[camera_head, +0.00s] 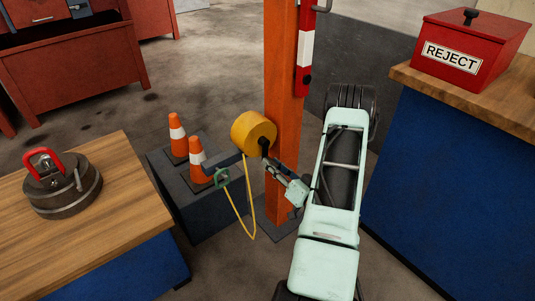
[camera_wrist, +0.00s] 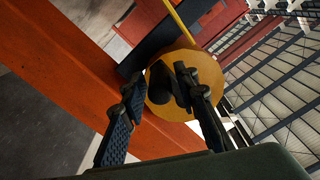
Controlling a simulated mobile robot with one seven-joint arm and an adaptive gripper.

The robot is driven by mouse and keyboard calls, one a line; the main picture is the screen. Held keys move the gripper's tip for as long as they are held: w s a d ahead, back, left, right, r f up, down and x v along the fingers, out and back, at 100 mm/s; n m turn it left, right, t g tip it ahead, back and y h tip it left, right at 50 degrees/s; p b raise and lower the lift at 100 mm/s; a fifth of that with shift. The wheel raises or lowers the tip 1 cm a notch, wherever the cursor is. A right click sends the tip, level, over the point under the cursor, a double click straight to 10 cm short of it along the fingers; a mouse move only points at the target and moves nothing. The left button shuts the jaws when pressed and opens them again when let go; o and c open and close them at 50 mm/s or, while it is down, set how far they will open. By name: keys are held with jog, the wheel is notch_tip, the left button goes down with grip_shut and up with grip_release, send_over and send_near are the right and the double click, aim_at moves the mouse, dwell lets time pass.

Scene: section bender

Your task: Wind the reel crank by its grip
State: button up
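The yellow reel (camera_head: 252,131) is mounted on the orange post, with a yellow line hanging from it in a loop. Its dark crank and grip (camera_head: 264,146) are on the side facing my arm. My gripper (camera_head: 272,168) is just below and in front of the crank. In the wrist view the reel's yellow face (camera_wrist: 208,70) lies ahead, with the black crank parts (camera_wrist: 181,84) in front of it. My gripper (camera_wrist: 164,88) has its fingers spread apart there, the right one close to the crank parts. I cannot tell whether they touch.
The orange post (camera_head: 284,100) stands behind the reel. A dark block (camera_head: 210,212) with two orange cones (camera_head: 197,160) is left of it. A wooden bench (camera_head: 105,235) with a round, red-handled object is at left. A red REJECT box (camera_head: 468,55) sits on the right bench.

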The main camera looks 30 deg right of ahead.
grip_shut()
jog(key=shift+a+r+m, duration=0.1)
jog(key=shift+a+m, duration=0.5)
jog(key=shift+m, duration=0.5)
jog(key=shift+s+a+r+m, duration=0.15)
jog(key=shift+a+m, duration=0.45)
jog(key=shift+m, duration=0.6)
jog(key=shift+r, duration=0.1)
jog(key=shift+a+r+m+p, duration=0.25)
jog(key=shift+a+m+p, duration=0.25)
jog(key=shift+m, duration=0.6)
